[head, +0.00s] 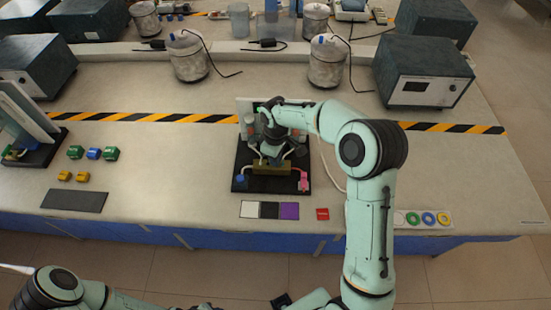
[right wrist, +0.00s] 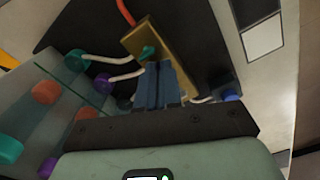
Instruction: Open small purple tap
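In the right wrist view, a small purple tap-like fitting (right wrist: 104,84) has a white tube running to a gold block (right wrist: 147,42). A teal fitting (right wrist: 77,60) sits beside it. My right gripper (right wrist: 165,68) points at the gold block, its fingers close together with nothing visible between them. The purple fitting is left of the fingers, apart from them. In the head view my right gripper (head: 272,148) is over the black-based rig, just behind the gold block (head: 272,168), and hides part of it.
The rig's black base (head: 243,158) has a blue part (head: 240,180) and a pink part (head: 304,180) at its front corners. A panel with red, teal and purple knobs (right wrist: 46,92) stands close to the right gripper. Coloured cards (head: 269,210) lie in front.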

